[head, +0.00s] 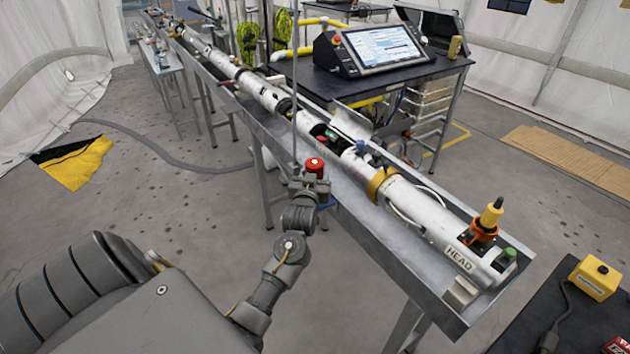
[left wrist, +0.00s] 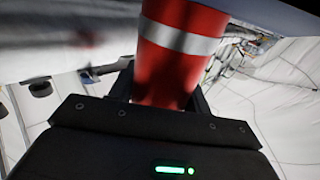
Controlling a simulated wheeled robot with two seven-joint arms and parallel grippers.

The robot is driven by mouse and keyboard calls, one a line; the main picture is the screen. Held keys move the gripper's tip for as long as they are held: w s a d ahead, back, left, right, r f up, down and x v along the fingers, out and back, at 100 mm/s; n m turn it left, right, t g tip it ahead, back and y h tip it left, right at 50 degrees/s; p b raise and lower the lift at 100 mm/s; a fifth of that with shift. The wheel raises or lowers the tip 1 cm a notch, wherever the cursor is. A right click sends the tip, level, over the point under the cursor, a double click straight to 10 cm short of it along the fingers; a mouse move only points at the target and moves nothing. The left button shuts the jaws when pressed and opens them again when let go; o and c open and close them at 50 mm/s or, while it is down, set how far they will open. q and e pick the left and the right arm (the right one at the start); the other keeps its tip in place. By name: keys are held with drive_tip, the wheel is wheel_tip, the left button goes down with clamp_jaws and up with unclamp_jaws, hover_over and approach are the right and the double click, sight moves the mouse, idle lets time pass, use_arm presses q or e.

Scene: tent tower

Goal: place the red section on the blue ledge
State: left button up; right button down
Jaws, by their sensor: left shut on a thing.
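My left gripper (head: 309,184) is shut on the red section (head: 315,165), beside the near edge of the long metal bench. The red section's top stands above the fingers in the head view. In the left wrist view the red section (left wrist: 182,50) has a white band and sits between the dark fingers. A small blue strip (head: 328,204) shows just right of the gripper at the bench's near side; it looks like the blue ledge, mostly hidden by my gripper. I cannot tell whether the section touches it. My right gripper is not in view.
A long white tube (head: 425,217) marked HEAD lies in the metal trough (head: 380,245), with an orange fitting (head: 487,222) at its near end. A thin upright rod (head: 295,90) stands close behind my gripper. A monitor (head: 382,48) stands on a black table beyond.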

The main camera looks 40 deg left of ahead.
use_arm(q)
drive_tip(key=shift+r, duration=0.2)
drive_tip(key=shift+f, duration=0.15)
drive_tip(key=o, duration=1)
drive_tip(key=shift+f, duration=0.1)
drive_tip(key=shift+c, duration=0.2)
drive_tip(key=o, duration=0.3)
drive_tip(key=shift+o, duration=0.2)
drive_tip(key=b+v, duration=0.1)
drive_tip(key=v, duration=1.1)
drive_tip(key=shift+d, duration=0.1)
